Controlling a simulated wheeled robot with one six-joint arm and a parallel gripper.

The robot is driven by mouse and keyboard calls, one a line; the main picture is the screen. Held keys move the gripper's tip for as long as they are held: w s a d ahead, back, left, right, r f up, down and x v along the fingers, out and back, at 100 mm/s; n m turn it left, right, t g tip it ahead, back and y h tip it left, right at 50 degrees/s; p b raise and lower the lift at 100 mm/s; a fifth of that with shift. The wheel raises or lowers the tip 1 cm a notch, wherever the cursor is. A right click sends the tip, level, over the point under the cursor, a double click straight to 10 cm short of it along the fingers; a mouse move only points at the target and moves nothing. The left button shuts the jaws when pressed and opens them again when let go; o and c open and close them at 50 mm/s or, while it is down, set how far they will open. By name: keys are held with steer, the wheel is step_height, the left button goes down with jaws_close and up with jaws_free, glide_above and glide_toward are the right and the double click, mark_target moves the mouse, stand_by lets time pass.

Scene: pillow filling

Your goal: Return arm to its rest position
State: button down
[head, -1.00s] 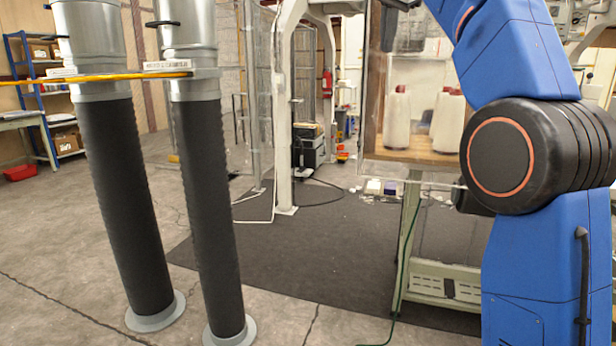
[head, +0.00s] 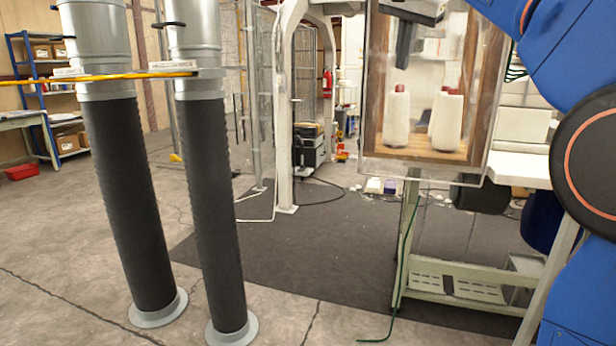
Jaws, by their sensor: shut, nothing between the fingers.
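My blue arm (head: 560,45) with its large black joint (head: 598,160) fills the right side of the head view. My dark gripper (head: 404,60) hangs down from the top edge, in front of the clear-fronted wooden cabinet in the picture. Its fingers point downward and are seen nearly edge-on, close together with nothing held. The wrist above it is partly cut off by the frame.
Two tall black hoses with metal tops (head: 128,200) (head: 208,210) stand at left. The wooden cabinet (head: 485,85) holds two white spools (head: 446,122). A pale green metal stand (head: 465,290) is below. Dark matting (head: 310,240) lies open in the middle.

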steer(key=s+d+f+n, duration=0.2)
steer(key=s+f+n, duration=0.1)
steer(key=s+f, duration=0.9)
steer(key=s+d+f+n+g, duration=0.1)
steer(key=s+d+f+n, duration=0.1)
steer(key=s+f, duration=1.1)
steer(key=s+d+f+n+y, duration=0.1)
steer(key=s+d+f+n, duration=0.1)
steer(key=s+f, duration=1.1)
step_height(320, 180, down, 12)
steer(key=shift+d+r+n+g, duration=0.1)
steer(key=shift+d+n+g, duration=0.3)
steer(key=shift+n, duration=0.5)
